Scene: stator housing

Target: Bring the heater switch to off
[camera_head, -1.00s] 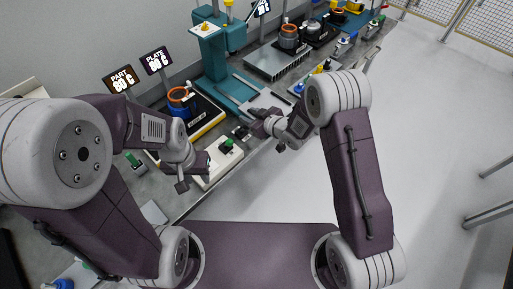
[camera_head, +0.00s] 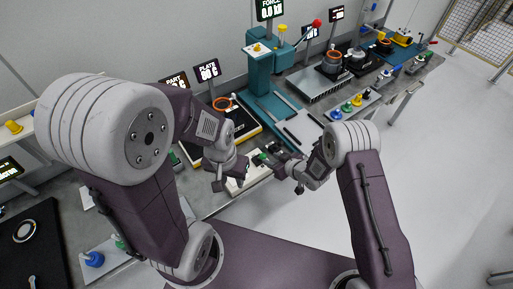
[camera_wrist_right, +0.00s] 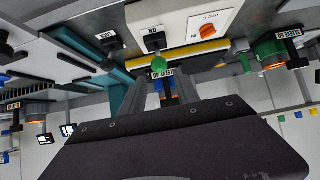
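The heater switch appears to be the white box (camera_head: 250,176) with a green knob (camera_head: 260,158) at the bench's front edge. In the right wrist view a white box (camera_wrist_right: 180,22) shows upside down, with an "ON" label (camera_wrist_right: 154,39) and an orange part (camera_wrist_right: 208,30). A green knob (camera_wrist_right: 158,65) shows just beyond my right gripper (camera_wrist_right: 165,88), whose fingers look apart; contact is unclear. In the head view my right gripper (camera_head: 277,165) is close beside the green knob. My left gripper (camera_head: 230,183) is open and empty at the box's left side.
A black hot plate with yellow edges (camera_head: 240,125) carries an orange ring (camera_head: 222,103) behind the box. A teal press (camera_head: 262,68) stands to its right. Open floor (camera_head: 430,160) lies to the right.

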